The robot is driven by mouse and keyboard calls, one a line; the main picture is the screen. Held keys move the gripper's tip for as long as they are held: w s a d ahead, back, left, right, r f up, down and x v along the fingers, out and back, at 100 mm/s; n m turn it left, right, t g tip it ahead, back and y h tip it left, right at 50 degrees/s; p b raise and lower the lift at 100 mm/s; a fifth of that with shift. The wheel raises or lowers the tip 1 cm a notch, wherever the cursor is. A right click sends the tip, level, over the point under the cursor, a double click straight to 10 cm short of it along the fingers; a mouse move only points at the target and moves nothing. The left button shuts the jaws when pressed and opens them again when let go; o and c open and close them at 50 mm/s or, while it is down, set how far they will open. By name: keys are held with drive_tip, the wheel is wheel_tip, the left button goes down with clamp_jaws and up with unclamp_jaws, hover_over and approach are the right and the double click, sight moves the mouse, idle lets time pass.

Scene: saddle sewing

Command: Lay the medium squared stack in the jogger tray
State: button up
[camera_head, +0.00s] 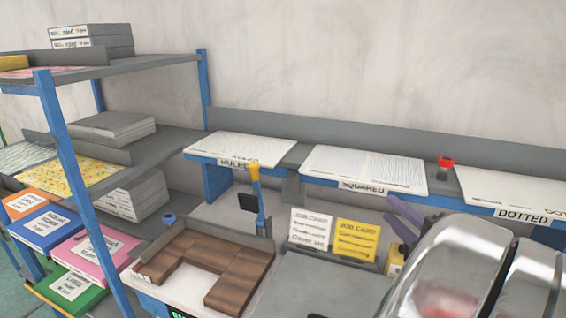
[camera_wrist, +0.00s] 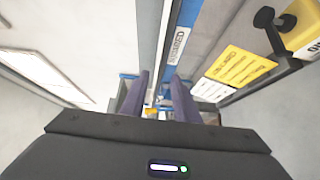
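White paper lies on the board labelled SQUARED (camera_head: 364,188), on the ledge at centre right in the head view. A lined stack (camera_head: 397,170) shows on its right part; which stack there is the medium one I cannot tell. A shallow tray with brown wooden blocks (camera_head: 240,285), probably the jogger tray, stands at lower centre with a green display at its front. My gripper (camera_head: 391,208) has purple fingers and is in front of and below the squared board, apart from it. In the wrist view my gripper (camera_wrist: 160,76) is open, with nothing held between its fingers.
Boards labelled RULED (camera_head: 235,147) and DOTTED (camera_head: 515,192) flank the squared one. A white job card (camera_head: 310,228) and a yellow job card (camera_head: 357,238) stand below the ledge. A yellow-topped post (camera_head: 255,180) rises behind the tray. Blue-posted shelves (camera_head: 75,170) with paper stacks are left.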

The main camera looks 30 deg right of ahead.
idle(0.3)
approach(365, 182)
drive_tip(key=a+x, duration=0.1)
drive_tip(key=x, duration=0.3)
drive_tip(key=shift+w+d+f, duration=0.4)
drive_tip(key=shift+w+d, duration=0.05)
drive_tip(key=shift+d, duration=0.1)
drive_tip(key=shift+w, duration=0.15)
drive_tip(key=shift+x, duration=2.45)
drive_tip(key=shift+r, duration=0.15)
drive_tip(key=shift+c, duration=0.5)
clamp_jaws()
